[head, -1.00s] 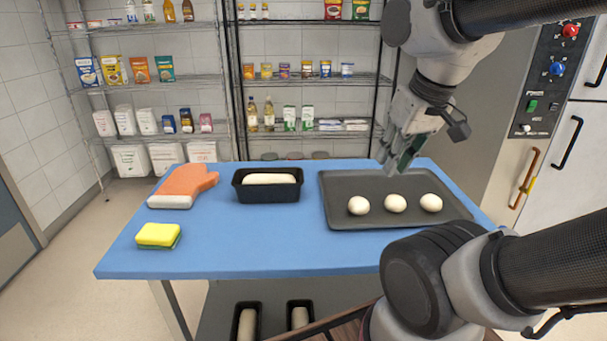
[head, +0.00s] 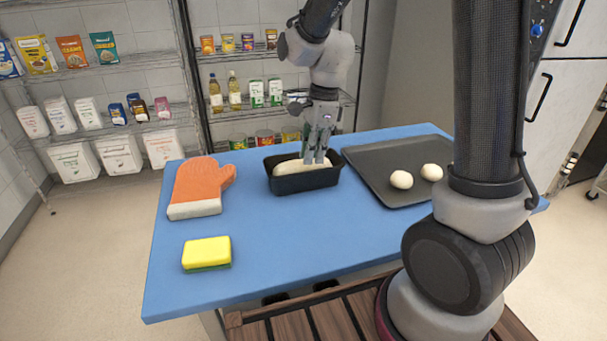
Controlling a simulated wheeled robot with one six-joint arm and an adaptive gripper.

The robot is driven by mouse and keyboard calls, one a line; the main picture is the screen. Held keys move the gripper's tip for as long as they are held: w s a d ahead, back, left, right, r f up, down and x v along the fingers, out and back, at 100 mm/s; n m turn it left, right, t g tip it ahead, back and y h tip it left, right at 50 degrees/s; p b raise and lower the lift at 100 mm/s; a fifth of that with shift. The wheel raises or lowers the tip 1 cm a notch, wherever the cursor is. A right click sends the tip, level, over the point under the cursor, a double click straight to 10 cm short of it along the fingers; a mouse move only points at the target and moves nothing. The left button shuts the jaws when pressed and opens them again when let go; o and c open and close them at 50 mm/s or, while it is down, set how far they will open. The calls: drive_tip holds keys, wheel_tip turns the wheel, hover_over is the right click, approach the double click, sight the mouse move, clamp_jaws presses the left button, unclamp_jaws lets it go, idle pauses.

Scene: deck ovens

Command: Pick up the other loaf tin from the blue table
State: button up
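A black loaf tin (head: 303,182) with a pale loaf of dough (head: 290,167) in it stands on the blue table (head: 270,240), left of the baking tray. My gripper (head: 317,158) points down at the tin's right part, its fingers at about rim height. The fingers look close together, but I cannot tell whether they are around the rim, touching the dough or just in front of it.
A dark baking tray (head: 376,182) with white dough balls (head: 401,179) lies right of the tin. An orange oven mitt (head: 200,187) and a yellow sponge (head: 207,252) lie to the left. Wire shelves (head: 190,100) stand behind. My wooden-slatted deck (head: 300,322) is at the table's front edge.

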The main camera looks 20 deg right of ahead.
sight(310, 169)
drive_tip(key=f, duration=0.5)
drive_tip(key=shift+a+f, duration=0.25)
drive_tip(key=shift+a, duration=0.05)
clamp_jaws()
drive_tip(key=shift+r, duration=0.15)
